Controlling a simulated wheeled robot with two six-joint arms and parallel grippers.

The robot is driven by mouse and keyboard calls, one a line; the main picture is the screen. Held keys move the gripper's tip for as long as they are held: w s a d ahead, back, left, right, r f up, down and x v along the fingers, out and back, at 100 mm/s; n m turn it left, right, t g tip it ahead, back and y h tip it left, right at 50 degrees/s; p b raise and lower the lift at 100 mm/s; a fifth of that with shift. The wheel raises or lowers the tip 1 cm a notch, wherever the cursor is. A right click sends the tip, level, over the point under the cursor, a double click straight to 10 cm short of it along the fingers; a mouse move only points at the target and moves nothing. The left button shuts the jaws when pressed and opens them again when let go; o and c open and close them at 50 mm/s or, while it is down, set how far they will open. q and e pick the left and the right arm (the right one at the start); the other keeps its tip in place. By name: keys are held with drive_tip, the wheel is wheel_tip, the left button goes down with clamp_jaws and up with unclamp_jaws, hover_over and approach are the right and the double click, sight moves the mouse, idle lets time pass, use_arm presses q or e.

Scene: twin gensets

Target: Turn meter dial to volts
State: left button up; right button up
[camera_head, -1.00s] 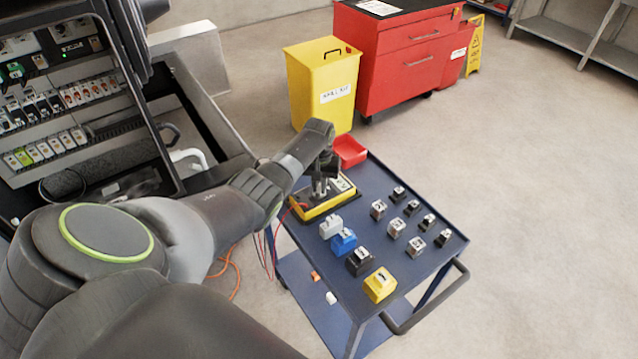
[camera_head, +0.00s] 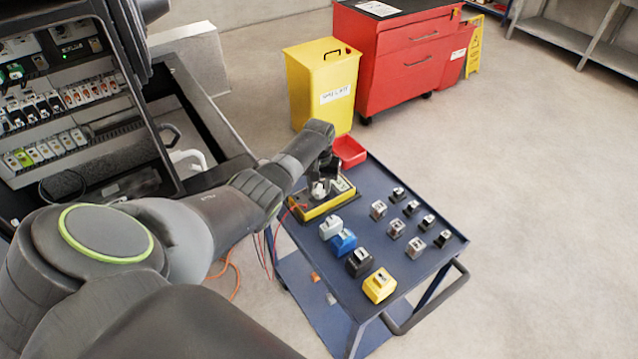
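The yellow-edged meter (camera_head: 316,212) lies on the far left corner of the blue cart top, with red and dark leads running down from its left side. A pale knob, seemingly the dial (camera_head: 318,190), shows on its face below my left gripper (camera_head: 325,183). The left gripper points down over the meter. Its fingers look spread apart, with the knob showing between or just in front of them. Contact with the knob and the dial's markings are too small to tell. My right gripper is not in view.
The blue cart (camera_head: 385,180) also holds a white, a blue, a black and a yellow block (camera_head: 380,285), several small grey blocks and a red tray (camera_head: 349,151). An open electrical cabinet (camera_head: 60,110) stands left. A yellow bin (camera_head: 322,85) and red tool cabinet (camera_head: 410,60) stand behind.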

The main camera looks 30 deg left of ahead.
sight(319, 189)
use_arm(q)
drive_tip(key=shift+r, duration=0.1)
drive_tip(key=shift+r, duration=0.25)
wheel_tip(319, 189, up, 17)
drive_tip(key=b, duration=0.1)
drive_tip(key=shift+f, duration=0.15)
drive_tip(key=shift+f, duration=0.1)
idle(0.3)
